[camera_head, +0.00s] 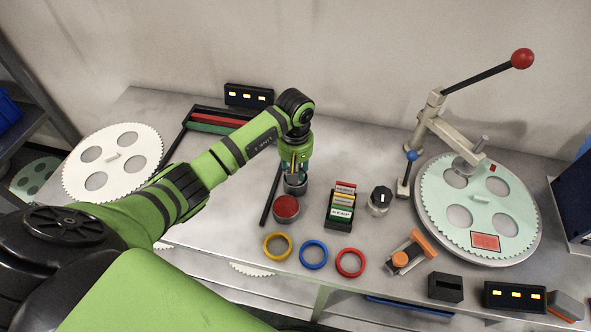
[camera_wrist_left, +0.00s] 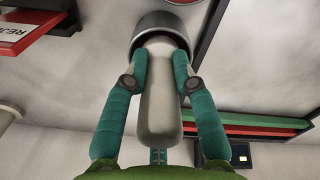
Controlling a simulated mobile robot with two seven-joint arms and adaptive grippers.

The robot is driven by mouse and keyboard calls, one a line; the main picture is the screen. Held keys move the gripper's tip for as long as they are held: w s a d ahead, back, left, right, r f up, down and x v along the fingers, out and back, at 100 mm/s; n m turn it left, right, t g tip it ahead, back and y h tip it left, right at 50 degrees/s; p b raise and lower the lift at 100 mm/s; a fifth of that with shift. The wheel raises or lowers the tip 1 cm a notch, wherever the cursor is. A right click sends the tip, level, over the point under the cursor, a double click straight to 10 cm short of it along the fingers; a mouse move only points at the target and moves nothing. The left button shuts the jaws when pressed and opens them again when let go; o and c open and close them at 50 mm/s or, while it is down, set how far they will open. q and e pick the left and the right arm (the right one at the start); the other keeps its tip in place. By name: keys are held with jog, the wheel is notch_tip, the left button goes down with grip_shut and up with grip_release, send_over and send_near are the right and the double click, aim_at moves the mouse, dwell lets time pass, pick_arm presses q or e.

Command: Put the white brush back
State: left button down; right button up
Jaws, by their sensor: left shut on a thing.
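My left gripper (camera_head: 295,164) points down over the bench, just behind the red-topped pot. In the left wrist view the teal fingers (camera_wrist_left: 157,84) are closed on both sides of the pale handle of the white brush (camera_wrist_left: 158,95). The far end of the brush meets a dark grey round cup (camera_wrist_left: 150,20). This cup (camera_head: 295,187) also shows directly below the gripper in the head view. The brush's bristles are hidden, and I cannot tell how deep the brush sits in the cup. My right gripper is not in view.
The red-topped pot (camera_head: 286,206) stands close in front. A card box (camera_head: 340,212) and a knobbed jar (camera_head: 379,202) stand to the right. Yellow (camera_head: 277,246), blue (camera_head: 314,254) and red (camera_head: 350,263) rings lie near the front edge. A lapping machine (camera_head: 478,208) fills the right.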

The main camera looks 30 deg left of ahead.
pick_arm(q)
jog(key=shift+f, duration=0.1)
jog(key=c, duration=1)
grip_release()
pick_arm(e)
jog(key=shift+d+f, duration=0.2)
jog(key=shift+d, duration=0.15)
pick_arm(q)
jog(key=shift+r, duration=0.3)
notch_tip(320, 180, up, 11)
jog(key=b, duration=0.3)
jog(key=shift+f+b, duration=0.15)
jog(key=shift+b, duration=0.2)
jog(key=shift+r, duration=0.5)
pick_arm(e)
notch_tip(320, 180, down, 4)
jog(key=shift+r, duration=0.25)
pick_arm(q)
jog(key=shift+s+f, duration=0.1)
jog(key=shift+s, duration=0.05)
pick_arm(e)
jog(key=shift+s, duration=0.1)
